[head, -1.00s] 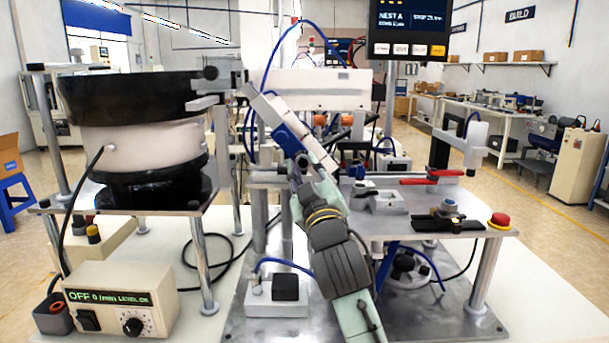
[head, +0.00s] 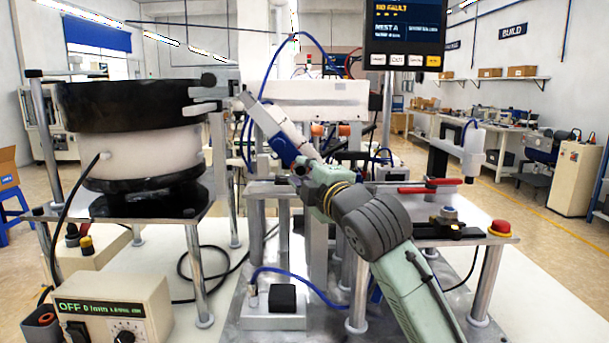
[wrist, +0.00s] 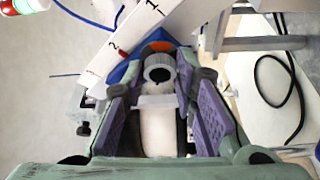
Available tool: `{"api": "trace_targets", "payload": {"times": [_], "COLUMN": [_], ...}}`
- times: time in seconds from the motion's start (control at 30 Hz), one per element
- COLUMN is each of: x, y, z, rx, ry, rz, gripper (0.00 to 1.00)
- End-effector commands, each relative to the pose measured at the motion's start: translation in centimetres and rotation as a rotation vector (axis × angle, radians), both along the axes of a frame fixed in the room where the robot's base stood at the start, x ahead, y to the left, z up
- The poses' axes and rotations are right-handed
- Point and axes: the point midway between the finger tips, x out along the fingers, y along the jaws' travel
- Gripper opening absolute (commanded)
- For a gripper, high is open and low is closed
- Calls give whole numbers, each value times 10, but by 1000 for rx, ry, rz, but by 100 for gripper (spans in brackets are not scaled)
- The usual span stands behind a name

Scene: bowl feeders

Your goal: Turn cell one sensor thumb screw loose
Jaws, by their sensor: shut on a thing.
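My gripper (wrist: 163,84) points away from the wrist camera, its purple-padded fingers on both sides of a dark round knob (wrist: 158,68). The knob looks like the sensor thumb screw, and the fingers are closed in around it. Behind it is a blue and orange part (wrist: 155,48), beside a white strip marked 1 and 2 (wrist: 100,66). In the head view my gripper (head: 302,163) is at the lower end of a slanted white bar, by a blue block (head: 284,148). The knob is too small or hidden to tell there.
A bowl feeder (head: 140,150) stands at left, above a control box (head: 110,308) reading OFF. At right are a red-handled clamp (head: 430,187) and a red stop button (head: 499,228) on the metal plate. A display (head: 405,30) hangs above. A dark cable (wrist: 285,95) loops at right in the wrist view.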

Motion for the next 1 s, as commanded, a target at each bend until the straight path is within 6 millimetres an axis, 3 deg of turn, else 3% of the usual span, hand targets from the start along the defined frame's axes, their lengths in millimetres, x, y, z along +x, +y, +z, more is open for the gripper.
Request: {"api": "trace_targets", "payload": {"times": [0.4,0.93,0.97,1.0], "x": [0,0,0,0], "y": [0,0,0,0], "z": [2,2,2,2], "rx": [-175,-194,-194,-194], "ry": [-1,-1,-1,-1], "rz": [0,0,0,0], "gripper": [0,0,28,31]}}
